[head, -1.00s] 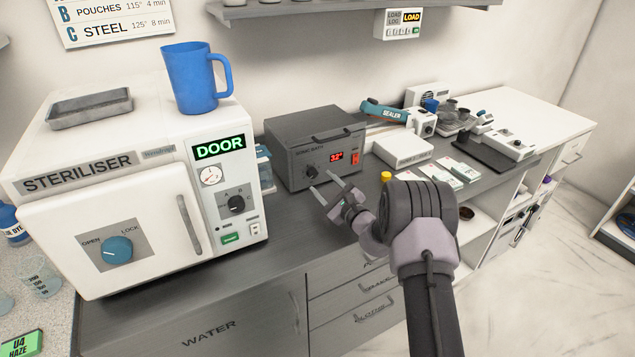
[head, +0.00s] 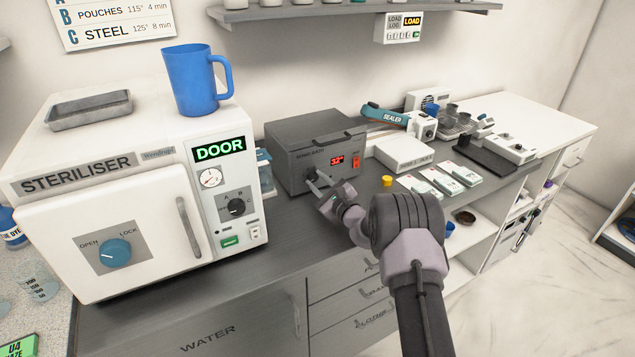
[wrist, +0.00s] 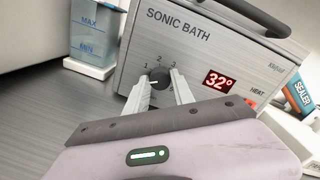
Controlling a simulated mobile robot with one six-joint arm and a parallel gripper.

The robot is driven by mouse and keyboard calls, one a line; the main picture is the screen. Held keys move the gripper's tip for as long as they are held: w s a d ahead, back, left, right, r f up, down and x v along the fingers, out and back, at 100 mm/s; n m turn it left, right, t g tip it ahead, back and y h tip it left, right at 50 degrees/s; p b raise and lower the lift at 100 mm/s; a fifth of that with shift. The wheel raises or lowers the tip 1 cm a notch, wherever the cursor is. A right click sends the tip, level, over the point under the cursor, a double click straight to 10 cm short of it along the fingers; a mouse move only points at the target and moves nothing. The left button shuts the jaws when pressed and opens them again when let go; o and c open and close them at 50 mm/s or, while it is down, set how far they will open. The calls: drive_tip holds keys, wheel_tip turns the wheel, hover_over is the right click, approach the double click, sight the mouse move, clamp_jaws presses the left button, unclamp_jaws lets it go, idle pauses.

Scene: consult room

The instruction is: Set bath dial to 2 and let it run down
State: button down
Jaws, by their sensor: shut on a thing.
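The sonic bath (head: 295,160) is a dark grey box with a lid handle, standing on the counter right of the steriliser. In the wrist view the bath's front (wrist: 190,50) shows its name and a red display reading 32°. Its black dial (wrist: 160,78) has marks 1, 2 and 3 around it; a pale pointer line shows, appearing turned toward the 1 side. My gripper (wrist: 163,90) has its two fingers on either side of the dial, shut on it. In the head view my gripper (head: 314,181) reaches the bath's lower left front, where its fingers hide most of the dial.
The steriliser (head: 130,190) stands close on the left, with a blue jug (head: 195,80) on top. A small water container (wrist: 98,35) is beside the bath. A small yellow-capped item (head: 387,181), pouches (head: 440,180) and a sealer (head: 395,116) lie to the right.

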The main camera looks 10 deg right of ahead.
drive_tip(key=m, duration=0.7)
drive_tip(key=shift+m+t, duration=0.3)
drive_tip(key=shift+m, duration=0.1)
drive_tip(key=m+p, duration=0.1)
drive_tip(key=m, duration=0.5)
drive_tip(key=shift+f+m+h, duration=0.1)
drive_tip(key=shift+m+h, duration=0.2)
drive_tip(key=shift+h, duration=0.1)
drive_tip(key=c, duration=1.1)
unclamp_jaws()
drive_tip(key=shift+t, duration=0.3)
